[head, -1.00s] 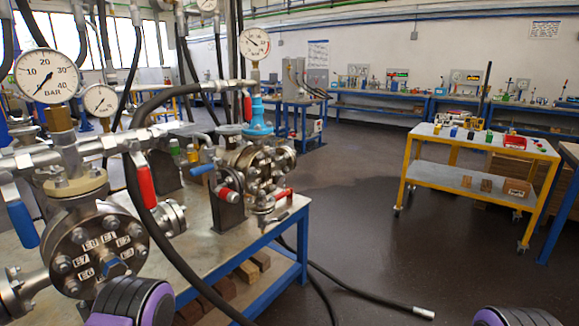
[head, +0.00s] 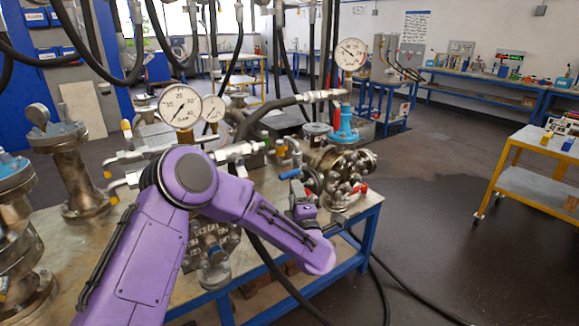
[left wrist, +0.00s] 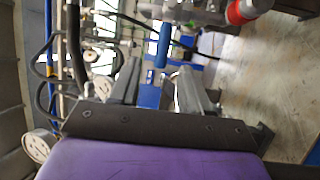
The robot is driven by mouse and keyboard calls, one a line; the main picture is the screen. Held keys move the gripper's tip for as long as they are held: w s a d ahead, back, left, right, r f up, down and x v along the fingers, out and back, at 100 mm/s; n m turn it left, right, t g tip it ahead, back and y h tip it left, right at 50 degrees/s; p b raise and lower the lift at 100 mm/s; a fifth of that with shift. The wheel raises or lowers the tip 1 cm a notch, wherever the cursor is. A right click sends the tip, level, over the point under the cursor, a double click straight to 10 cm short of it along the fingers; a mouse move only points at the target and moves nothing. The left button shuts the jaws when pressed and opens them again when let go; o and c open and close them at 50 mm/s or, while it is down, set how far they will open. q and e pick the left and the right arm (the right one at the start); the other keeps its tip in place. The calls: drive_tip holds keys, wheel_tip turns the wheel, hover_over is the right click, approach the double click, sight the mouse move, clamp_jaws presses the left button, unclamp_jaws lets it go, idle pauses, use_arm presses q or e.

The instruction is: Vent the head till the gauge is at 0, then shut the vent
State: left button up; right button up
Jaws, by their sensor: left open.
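A flanged vessel stands on the bench, mostly hidden behind my left arm; part of its bolted flange (head: 215,245) shows. Its large bar gauge (head: 180,106) has the needle pointing lower left; I cannot read the exact value. A smaller dial (head: 213,108) stands beside it. A second vessel (head: 345,165) to the right has a blue lever (head: 290,174), a red lever (head: 359,188) and its own gauge (head: 351,54). My left gripper (head: 303,204) is near the blue lever. In the left wrist view the open jaws (left wrist: 160,85) point towards a blue handle (left wrist: 163,45), apparently beyond the fingertips.
Black hoses hang overhead and one runs from the bench (head: 368,222) to the floor. More flanged pieces (head: 72,165) stand at the left. A yellow trolley (head: 540,185) is at the right.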

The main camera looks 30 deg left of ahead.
sight(289, 174)
use_arm(q)
drive_tip(key=p+x, duration=0.2)
drive_tip(key=x, duration=0.6)
drive_tip(key=shift+w+a+f, duration=0.1)
drive_tip(key=shift+w+a, duration=0.4)
drive_tip(key=shift+w, duration=0.1)
clamp_jaws()
